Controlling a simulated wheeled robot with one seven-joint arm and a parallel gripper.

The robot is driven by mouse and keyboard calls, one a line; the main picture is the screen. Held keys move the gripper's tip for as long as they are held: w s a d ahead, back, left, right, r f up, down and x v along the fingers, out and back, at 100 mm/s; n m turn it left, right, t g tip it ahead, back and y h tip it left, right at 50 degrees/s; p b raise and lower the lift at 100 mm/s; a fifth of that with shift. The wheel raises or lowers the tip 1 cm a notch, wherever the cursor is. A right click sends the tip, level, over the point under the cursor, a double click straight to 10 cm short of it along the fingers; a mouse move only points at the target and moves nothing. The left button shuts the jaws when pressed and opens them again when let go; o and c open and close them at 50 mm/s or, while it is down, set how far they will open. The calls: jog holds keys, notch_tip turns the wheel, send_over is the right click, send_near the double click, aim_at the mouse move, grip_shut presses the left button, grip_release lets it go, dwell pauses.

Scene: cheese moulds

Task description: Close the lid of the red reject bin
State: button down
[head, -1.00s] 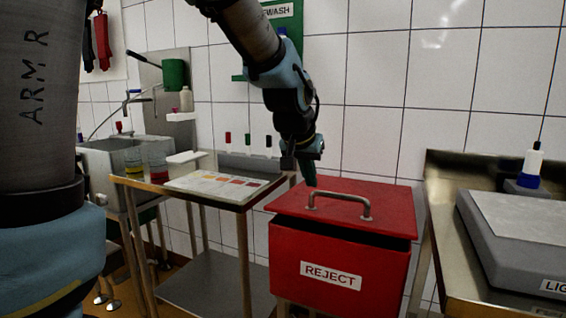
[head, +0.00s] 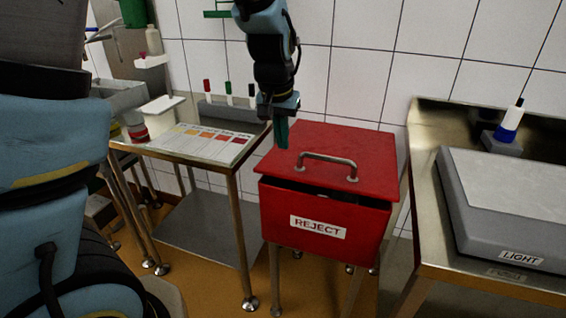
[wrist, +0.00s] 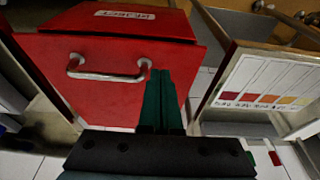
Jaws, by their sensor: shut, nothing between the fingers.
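The red reject bin (head: 318,236) stands on metal legs, with a white REJECT label on its front. Its red lid (head: 372,158) lies over the top with a metal handle (head: 328,160). A dark gap shows between the lid's front edge and the bin body, so the lid is slightly raised there. My gripper (head: 282,146) points down at the lid's left rear part, left of the handle. Its green fingers are shut and empty. In the wrist view the fingers (wrist: 159,85) overlap the lid (wrist: 105,95) beside the handle (wrist: 108,74); I cannot tell if they touch it.
Left of the bin is a metal table with a colour chart (head: 203,143). Right of it, a steel counter (head: 425,205) carries a grey slab marked LIGHT (head: 500,215). A tiled wall is close behind.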

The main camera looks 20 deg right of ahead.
aim_at(284, 174)
jog(key=x, duration=0.5)
jog(key=s+a+x, duration=0.1)
jog(key=x, duration=0.2)
jog(key=shift+f+p, duration=0.1)
jog(key=shift+p, duration=0.25)
